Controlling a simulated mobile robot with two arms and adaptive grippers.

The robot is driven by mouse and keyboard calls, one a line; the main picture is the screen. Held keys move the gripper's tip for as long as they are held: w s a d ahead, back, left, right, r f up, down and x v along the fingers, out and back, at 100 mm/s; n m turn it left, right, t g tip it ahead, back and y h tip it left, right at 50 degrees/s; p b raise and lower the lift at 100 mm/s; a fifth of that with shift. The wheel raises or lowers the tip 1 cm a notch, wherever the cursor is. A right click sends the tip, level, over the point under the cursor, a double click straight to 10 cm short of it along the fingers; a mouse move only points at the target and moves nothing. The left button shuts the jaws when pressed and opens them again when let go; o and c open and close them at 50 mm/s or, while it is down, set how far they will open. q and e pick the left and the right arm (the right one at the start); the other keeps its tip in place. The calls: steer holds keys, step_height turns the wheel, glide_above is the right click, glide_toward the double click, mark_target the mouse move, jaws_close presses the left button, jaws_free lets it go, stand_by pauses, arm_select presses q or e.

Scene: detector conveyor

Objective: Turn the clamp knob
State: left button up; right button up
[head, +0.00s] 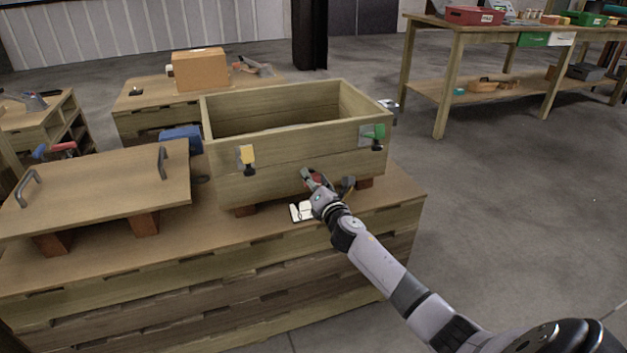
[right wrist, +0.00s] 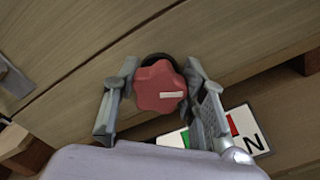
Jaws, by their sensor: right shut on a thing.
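The clamp knob (right wrist: 160,86) is a red, lobed knob with a white mark, on the front wall of a wooden crate (head: 300,133). My right gripper (right wrist: 162,92) is shut on it, with one finger on each side. In the head view the right gripper (head: 318,184) is at the lower front of the crate and covers most of the knob. In the right wrist view the white mark lies nearly level. A white card (right wrist: 238,132) with green and red patches and a letter N lies below the knob. My left gripper is not in view.
A wooden lid (head: 95,190) with two grey handles rests on blocks at the left of the bench (head: 390,208). A yellow-tagged latch (head: 246,158) and a green-tagged latch (head: 372,134) are on the crate.

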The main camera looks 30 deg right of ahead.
steer(key=m, duration=0.3)
steer(key=shift+m, duration=0.9)
steer(key=m, duration=0.2)
steer(key=shift+f+m+p, duration=0.1)
steer(key=shift+m+p, duration=0.2)
steer(key=shift+p, duration=0.1)
steer(key=m, duration=0.3)
steer(key=shift+f+p, duration=0.1)
steer(key=shift+p, duration=0.25)
steer(key=shift+d+m, duration=0.1)
steer(key=shift+m, duration=0.3)
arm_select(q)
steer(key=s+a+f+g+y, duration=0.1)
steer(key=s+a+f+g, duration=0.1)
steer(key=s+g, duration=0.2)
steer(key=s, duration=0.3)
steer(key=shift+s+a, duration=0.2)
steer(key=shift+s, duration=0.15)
arm_select(e)
steer(key=shift+m, duration=0.4)
steer(key=o, duration=1.2)
